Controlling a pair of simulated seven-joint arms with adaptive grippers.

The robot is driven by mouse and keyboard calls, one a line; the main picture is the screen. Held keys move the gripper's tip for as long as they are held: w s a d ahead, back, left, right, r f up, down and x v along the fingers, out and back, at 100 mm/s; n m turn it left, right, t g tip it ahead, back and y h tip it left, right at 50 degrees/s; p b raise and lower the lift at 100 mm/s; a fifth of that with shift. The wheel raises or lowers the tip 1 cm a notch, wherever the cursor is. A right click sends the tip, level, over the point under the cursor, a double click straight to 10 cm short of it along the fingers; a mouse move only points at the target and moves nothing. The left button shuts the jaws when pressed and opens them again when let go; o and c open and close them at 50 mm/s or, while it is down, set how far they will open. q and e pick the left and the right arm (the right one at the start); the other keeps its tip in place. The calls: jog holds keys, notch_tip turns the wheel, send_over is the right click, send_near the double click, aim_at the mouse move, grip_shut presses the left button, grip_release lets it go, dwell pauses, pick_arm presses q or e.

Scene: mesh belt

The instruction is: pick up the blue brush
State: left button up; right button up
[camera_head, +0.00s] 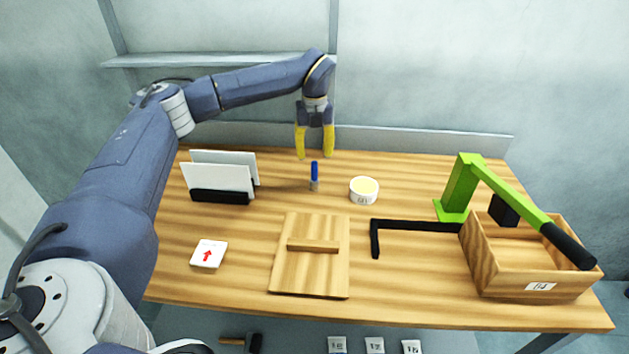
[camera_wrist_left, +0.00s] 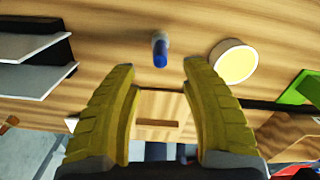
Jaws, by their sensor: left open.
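The blue brush (camera_head: 314,173) stands upright on the wooden table, with a blue upper part and a greyish lower end. It also shows in the left wrist view (camera_wrist_left: 160,52), beyond the gap between the fingertips. My left gripper (camera_head: 314,156) has yellow fingers and points down. It is open and empty, just above and behind the brush in the head view, and apart from it. The same open fingers show in the left wrist view (camera_wrist_left: 158,66). My right gripper is in neither view.
A round white tub (camera_head: 363,196) stands close right of the brush. A black holder with white plates (camera_head: 219,183) is to the left. A wooden board with a bar (camera_head: 292,277) lies in front. A green lever press (camera_head: 460,185) and wooden box (camera_head: 520,287) are at right.

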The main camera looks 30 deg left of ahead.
aim_at(315, 180)
pick_arm(q)
jog(key=shift+w+f, duration=0.2)
jog(key=shift+f, duration=4.2)
grip_shut()
